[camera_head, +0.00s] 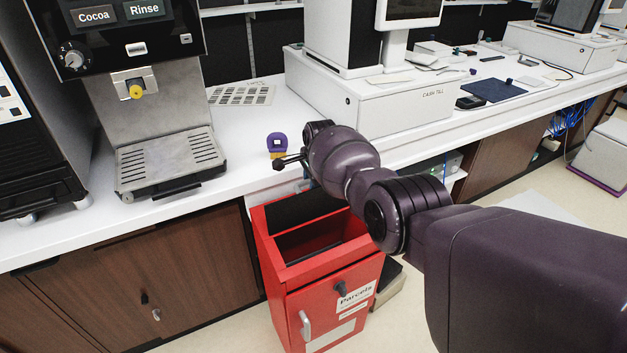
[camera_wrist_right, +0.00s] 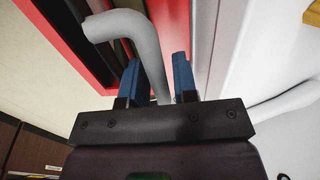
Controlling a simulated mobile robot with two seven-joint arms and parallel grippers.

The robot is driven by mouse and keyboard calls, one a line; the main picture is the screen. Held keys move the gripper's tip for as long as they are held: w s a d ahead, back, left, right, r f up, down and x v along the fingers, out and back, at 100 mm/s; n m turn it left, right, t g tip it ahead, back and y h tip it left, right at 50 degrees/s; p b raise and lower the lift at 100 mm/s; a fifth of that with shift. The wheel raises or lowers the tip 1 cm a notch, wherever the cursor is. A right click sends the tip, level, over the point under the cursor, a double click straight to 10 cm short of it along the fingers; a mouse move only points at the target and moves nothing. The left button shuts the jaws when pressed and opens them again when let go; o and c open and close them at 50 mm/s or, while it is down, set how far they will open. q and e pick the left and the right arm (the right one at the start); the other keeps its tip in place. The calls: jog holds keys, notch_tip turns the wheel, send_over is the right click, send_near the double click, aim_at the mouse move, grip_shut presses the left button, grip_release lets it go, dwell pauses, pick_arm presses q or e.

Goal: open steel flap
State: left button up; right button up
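A red parcel bin (camera_head: 322,298) stands in front of the counter, with an opening and a dark panel in its top. I cannot tell for sure which part is the steel flap. My right gripper (camera_head: 303,172) is above the bin's back edge, mostly hidden by its own arm in the head view. In the right wrist view, the right gripper (camera_wrist_right: 155,82) is open, its blue fingers on either side of a grey bent bar (camera_wrist_right: 150,60). A gap shows beside the left finger. What the bar joins is unclear. My left gripper is not in view.
A coffee machine (camera_head: 172,167) stands on the white counter at left. A purple and yellow object (camera_head: 277,144) sits near the counter's front edge, close to my right gripper. A cash till (camera_head: 395,105) stands behind my arm.

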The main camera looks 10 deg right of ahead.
jog(key=shift+r, duration=0.2)
jog(key=p+v, duration=0.5)
jog(key=v, duration=0.5)
jog(key=shift+s+r, duration=0.15)
jog(key=shift+s, duration=0.05)
